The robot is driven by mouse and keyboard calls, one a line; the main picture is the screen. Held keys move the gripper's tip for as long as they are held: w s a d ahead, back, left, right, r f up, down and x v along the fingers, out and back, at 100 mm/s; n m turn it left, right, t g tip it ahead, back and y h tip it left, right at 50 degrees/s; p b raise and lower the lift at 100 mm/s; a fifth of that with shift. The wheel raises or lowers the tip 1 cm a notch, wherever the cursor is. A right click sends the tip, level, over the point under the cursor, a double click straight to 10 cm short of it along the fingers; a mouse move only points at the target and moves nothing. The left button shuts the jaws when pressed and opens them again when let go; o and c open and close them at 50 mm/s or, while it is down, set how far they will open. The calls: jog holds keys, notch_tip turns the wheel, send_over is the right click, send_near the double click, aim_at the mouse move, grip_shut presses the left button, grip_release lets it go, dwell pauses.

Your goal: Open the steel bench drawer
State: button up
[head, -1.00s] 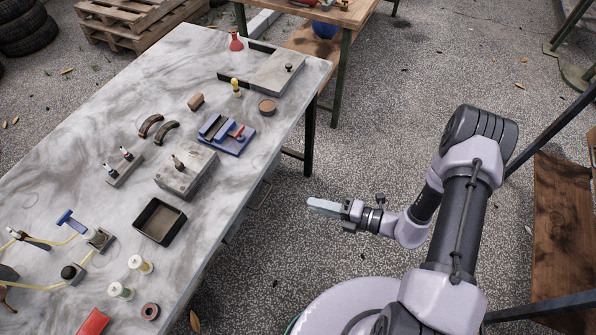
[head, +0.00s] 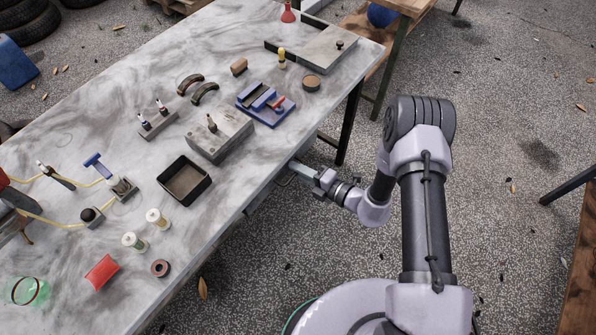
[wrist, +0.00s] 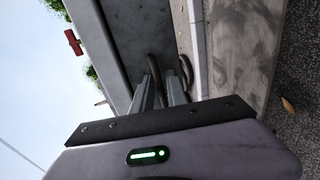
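The steel bench (head: 225,215) has a grey marbled top that runs diagonally across the head view. Its drawer front (head: 262,199) is under the right edge, mostly hidden by the top. In the wrist view the drawer front (wrist: 130,40) is a grey panel, and a dark curved handle (wrist: 155,72) stands out from it. My gripper (head: 300,170) is at the bench's right edge, beside the handle. In the wrist view my gripper (wrist: 160,88) has its two fingers apart, with part of the handle showing between them. I cannot tell whether they touch it.
A black tray (head: 185,181), a grey block (head: 220,137), a blue vise (head: 265,104) and a red packet (head: 102,271) lie on the bench top. A wooden table (head: 405,8) stands behind at the right. The concrete floor right of my arm is mostly clear.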

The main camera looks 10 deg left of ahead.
grip_shut()
dwell(1.4)
